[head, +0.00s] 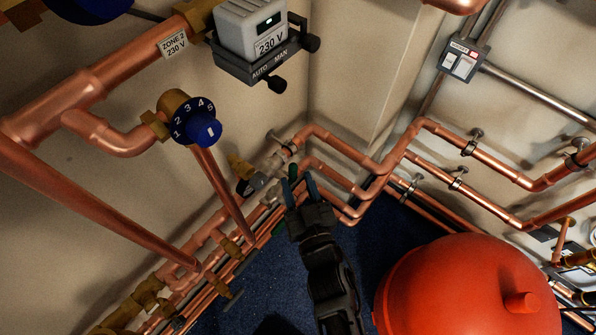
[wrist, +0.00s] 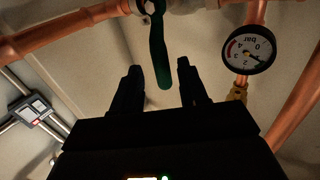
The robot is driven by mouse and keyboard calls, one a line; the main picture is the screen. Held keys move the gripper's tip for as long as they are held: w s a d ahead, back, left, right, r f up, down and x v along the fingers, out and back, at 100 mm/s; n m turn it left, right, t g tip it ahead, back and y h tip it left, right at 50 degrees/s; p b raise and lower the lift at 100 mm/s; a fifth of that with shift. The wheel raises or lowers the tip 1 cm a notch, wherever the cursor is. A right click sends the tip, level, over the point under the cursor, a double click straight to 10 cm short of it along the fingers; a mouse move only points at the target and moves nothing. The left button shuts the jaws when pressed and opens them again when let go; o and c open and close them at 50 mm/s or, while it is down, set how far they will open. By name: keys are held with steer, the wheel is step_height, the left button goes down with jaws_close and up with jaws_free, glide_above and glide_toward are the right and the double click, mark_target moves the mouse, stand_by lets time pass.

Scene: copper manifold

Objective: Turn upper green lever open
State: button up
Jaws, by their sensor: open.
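The green lever (wrist: 158,55) hangs from a valve on a copper pipe in the wrist view, its handle pointing down the picture. My gripper (wrist: 158,72) is open, with one finger on each side of the lever's lower end. Gaps show between the lever and both fingers, and I cannot tell whether the fingertips reach its depth. In the head view my gripper (head: 300,184) is by the pipes near the corner, and a bit of the green lever (head: 293,172) shows at its fingertips. A second green lever (head: 278,229) shows lower left of it.
A pressure gauge (wrist: 249,50) sits right of the lever, close to the right finger. Copper pipes (head: 340,150) run along the walls around my gripper. A red tank (head: 465,290) stands at lower right. A blue dial (head: 198,124) and a grey actuator box (head: 252,35) are at upper left.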

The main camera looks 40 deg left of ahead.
mark_target(294, 177)
steer(key=shift+x, duration=1.85)
steer(key=shift+c, duration=0.3)
jaws_close()
